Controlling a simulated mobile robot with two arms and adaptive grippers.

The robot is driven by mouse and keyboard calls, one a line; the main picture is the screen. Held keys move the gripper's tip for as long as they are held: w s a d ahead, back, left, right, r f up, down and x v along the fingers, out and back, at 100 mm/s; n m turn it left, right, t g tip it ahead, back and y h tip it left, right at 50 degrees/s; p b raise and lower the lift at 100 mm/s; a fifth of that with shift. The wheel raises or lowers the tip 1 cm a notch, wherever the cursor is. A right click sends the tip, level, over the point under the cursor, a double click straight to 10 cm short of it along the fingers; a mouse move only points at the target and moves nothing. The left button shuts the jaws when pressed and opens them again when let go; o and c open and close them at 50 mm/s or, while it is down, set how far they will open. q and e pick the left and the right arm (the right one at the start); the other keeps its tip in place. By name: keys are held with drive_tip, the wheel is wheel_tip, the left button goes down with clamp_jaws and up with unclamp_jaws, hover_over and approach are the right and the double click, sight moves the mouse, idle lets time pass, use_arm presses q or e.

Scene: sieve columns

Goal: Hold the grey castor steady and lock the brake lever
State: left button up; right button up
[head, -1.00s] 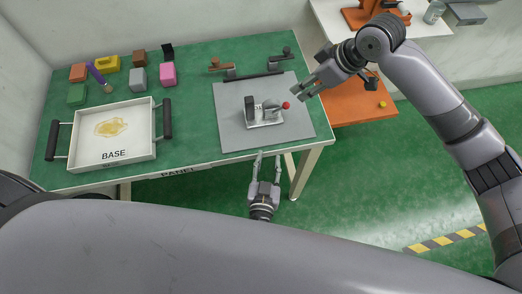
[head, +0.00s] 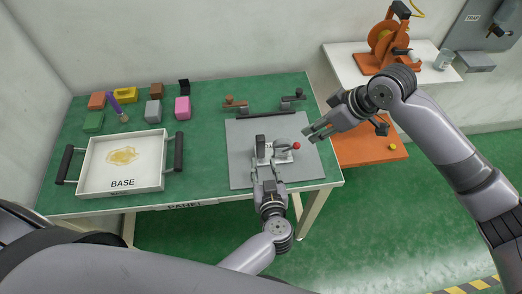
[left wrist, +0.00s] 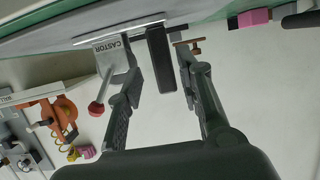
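The grey castor (head: 283,153) stands on a grey mat (head: 240,178) on the green table, its dark wheel (head: 260,146) at the left. Its brake lever ends in a red knob (head: 296,146) at the right. The left wrist view shows the CASTOR label, the dark wheel (left wrist: 160,58) and the red knob (left wrist: 96,109). My left gripper (head: 268,167) is open at the castor's near side, its fingers on either side of the wheel with gaps visible. My right gripper (head: 309,135) is open and empty, just right of the red knob.
A white BASE tray (head: 122,188) with dark handles and a yellow patch stands at the left. Several coloured blocks and a brush (head: 117,103) lie behind it. A dark bar with two levers (head: 265,113) is behind the mat. A white side table (head: 345,55) stands beyond.

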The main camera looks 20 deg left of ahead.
sight(261, 152)
use_arm(q)
drive_tip(key=x, duration=0.8)
drive_tip(key=shift+w+f, duration=0.1)
drive_tip(key=shift+w, duration=0.05)
drive_tip(key=shift+c, duration=0.3)
clamp_jaws()
idle(0.9)
